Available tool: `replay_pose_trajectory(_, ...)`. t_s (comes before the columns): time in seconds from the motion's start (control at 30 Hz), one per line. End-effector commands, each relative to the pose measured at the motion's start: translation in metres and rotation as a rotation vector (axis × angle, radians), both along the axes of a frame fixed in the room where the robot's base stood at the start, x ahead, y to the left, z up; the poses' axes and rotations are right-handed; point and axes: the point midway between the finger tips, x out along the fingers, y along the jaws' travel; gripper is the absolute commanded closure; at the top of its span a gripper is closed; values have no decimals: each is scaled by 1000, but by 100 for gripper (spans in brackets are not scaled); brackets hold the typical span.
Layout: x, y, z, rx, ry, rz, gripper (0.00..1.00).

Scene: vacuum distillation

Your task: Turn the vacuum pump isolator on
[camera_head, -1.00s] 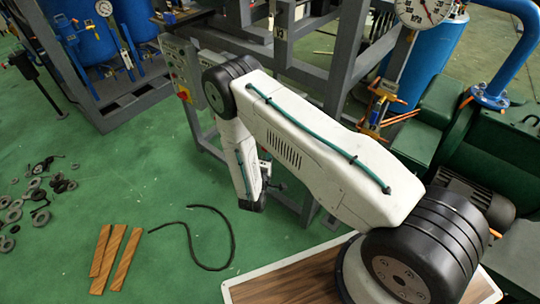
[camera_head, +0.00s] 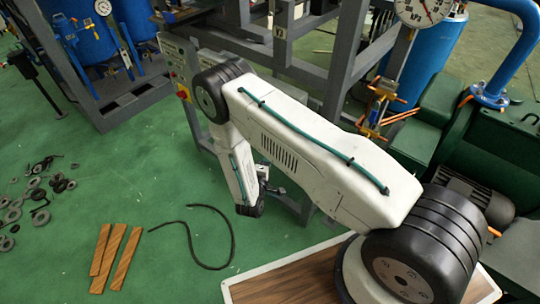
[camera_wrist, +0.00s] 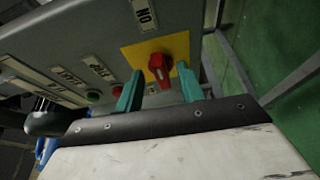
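The isolator is a red rotary knob (camera_wrist: 158,68) on a yellow plate (camera_wrist: 172,48) on a grey control panel, in the wrist view. A plate lettered "ON" (camera_wrist: 145,15) sits beside the yellow plate. My gripper (camera_wrist: 160,88) shows two teal fingers spread apart with the red knob between and beyond them. No contact with the knob is clear. My gripper's fingers cannot be made out there.
The panel also carries a green button (camera_wrist: 93,97), a red button (camera_wrist: 117,90) and a dark rounded part (camera_wrist: 45,120). Grey frame bars stand right of the panel. Loose dark rings (camera_head: 40,190), wooden strips (camera_head: 115,258) and a black hose (camera_head: 215,210) lie on the green floor.

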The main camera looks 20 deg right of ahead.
Motion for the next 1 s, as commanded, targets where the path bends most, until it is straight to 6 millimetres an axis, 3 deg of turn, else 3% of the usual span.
replay_pose_trajectory(0.2,-31,23,-1,-2,3,3,62)
replay_pose_trajectory(0.4,-44,33,-1,-1,1,-1,62)
replay_pose_trajectory(1.0,-45,33,-1,-18,14,-2,62)
